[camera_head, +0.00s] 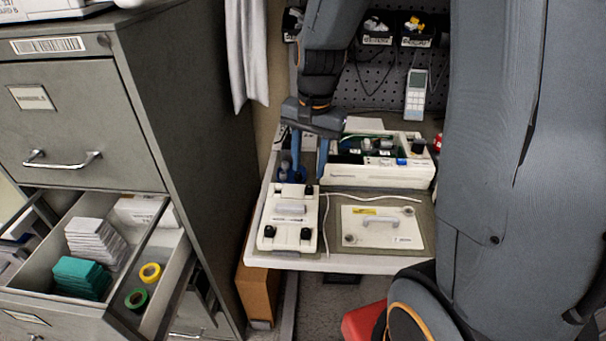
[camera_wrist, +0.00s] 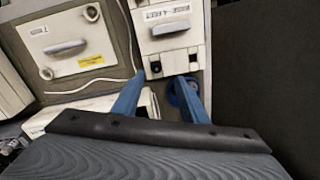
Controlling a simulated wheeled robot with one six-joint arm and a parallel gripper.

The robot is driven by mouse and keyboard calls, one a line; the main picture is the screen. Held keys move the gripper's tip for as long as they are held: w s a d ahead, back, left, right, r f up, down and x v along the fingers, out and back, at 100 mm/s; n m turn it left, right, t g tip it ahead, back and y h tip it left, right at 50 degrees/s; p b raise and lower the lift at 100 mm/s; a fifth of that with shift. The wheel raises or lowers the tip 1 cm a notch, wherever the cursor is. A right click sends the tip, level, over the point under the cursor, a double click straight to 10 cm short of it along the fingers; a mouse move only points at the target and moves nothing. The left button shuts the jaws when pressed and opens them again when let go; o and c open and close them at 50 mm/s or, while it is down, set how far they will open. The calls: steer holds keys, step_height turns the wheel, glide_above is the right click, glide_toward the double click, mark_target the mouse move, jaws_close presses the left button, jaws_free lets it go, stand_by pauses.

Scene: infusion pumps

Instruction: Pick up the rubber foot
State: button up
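A white pump housing (camera_head: 287,238) lies on the bench at left, with dark rubber feet near its corners, such as the front right foot (camera_head: 306,235). One dark foot (camera_wrist: 155,68) shows on its near end in the wrist view. My gripper (camera_head: 309,176) points down just behind the housing's far end. Its two blue fingers are apart with nothing visible between them. In the wrist view my gripper (camera_wrist: 166,82) has its right fingertip over or beside a round blue dish (camera_wrist: 178,97). The dish's inside is partly hidden by the finger. I cannot tell which foot is meant.
A plate with a handle (camera_head: 382,228) and a white cable lie right of the housing. A white open case (camera_head: 380,177) with parts stands behind. A filing cabinet (camera_head: 80,120) with an open drawer is at left. Bins and a handheld meter (camera_head: 416,95) hang on the pegboard.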

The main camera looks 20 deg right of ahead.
mark_target(298, 173)
steer(key=w+m, duration=0.7)
steer(key=w, duration=0.1)
steer(key=shift+g+y, duration=0.4)
steer(key=shift+s+f+p, duration=0.15)
steer(key=shift+f+p, duration=1.85)
steer(key=shift+f, duration=1.9)
jaws_close()
